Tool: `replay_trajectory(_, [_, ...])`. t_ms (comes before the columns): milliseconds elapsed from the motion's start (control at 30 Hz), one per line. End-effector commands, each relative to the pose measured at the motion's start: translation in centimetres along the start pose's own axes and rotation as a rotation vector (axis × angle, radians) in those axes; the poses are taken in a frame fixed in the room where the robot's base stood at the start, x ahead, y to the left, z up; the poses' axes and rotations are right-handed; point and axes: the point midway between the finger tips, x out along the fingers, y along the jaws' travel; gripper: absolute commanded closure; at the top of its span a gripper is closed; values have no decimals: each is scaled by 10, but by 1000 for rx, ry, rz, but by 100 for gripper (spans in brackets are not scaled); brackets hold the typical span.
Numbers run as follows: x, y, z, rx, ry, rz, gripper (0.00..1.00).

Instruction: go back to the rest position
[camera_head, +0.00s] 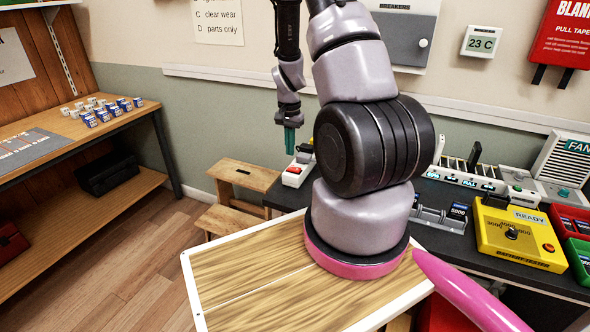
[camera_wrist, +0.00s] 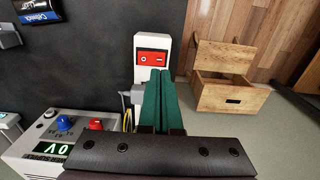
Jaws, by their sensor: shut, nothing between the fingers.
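The white power strip (camera_wrist: 152,82) lies at the edge of the dark bench top in the wrist view. Its red rocker switch (camera_wrist: 152,57) faces the camera, with a circle mark on the left and a line mark on the right. I cannot tell which side is pressed in. In the head view the strip (camera_head: 293,177) shows partly, below my gripper. My gripper (camera_head: 290,151) has green fingers, shut and empty, pointing down above the strip. In the wrist view the fingertips (camera_wrist: 161,73) appear just below the red switch. Whether they touch it is unclear.
A grey device with knobs and a green display (camera_wrist: 50,148) stands beside the strip. A wooden step stool (camera_head: 243,177) stands left of the bench. A yellow READY box (camera_head: 515,235) and red and green bins (camera_head: 569,217) sit farther right.

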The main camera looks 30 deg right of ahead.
Motion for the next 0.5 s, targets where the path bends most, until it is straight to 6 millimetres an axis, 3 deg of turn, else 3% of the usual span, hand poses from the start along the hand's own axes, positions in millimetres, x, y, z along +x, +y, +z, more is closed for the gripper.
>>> replay_trajectory(200, [-16,-1,0,-1,1,-1,100])
replay_trajectory(500, [-18,0,0,-1,0,0,100])
